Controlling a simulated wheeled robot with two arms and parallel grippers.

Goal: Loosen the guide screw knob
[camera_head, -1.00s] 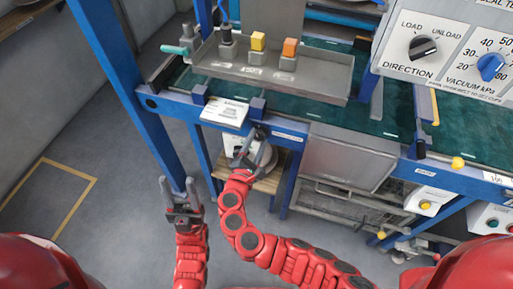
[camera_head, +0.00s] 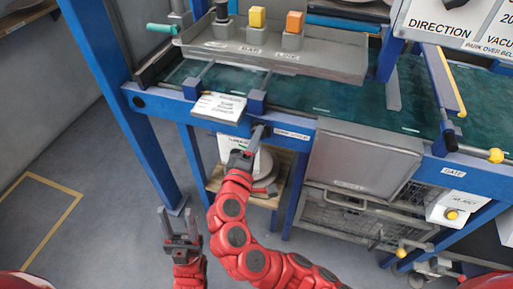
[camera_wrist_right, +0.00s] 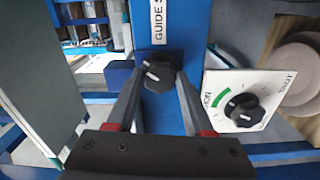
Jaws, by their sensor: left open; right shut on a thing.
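The guide screw knob (camera_wrist_right: 158,77) is a black, lobed knob with a white pointer line. It sits on the blue rail below a label beginning "GUIDE S" (camera_wrist_right: 158,20) in the right wrist view. My right gripper (camera_wrist_right: 158,92) is shut on the knob, one finger on each side of it. In the head view my right gripper (camera_head: 252,145) reaches up to the front face of the blue rail, where its fingers partly hide the knob. My left gripper (camera_head: 177,218) is open and empty, fingers pointing up, low over the floor and apart from the machine.
A white dial plate marked "TAUT" with a black knob (camera_wrist_right: 243,108) is close beside my right gripper. A white card (camera_head: 219,106) lies on the rail. A grey panel (camera_head: 365,160) hangs right of my right arm. Open floor (camera_head: 110,200) lies to the left.

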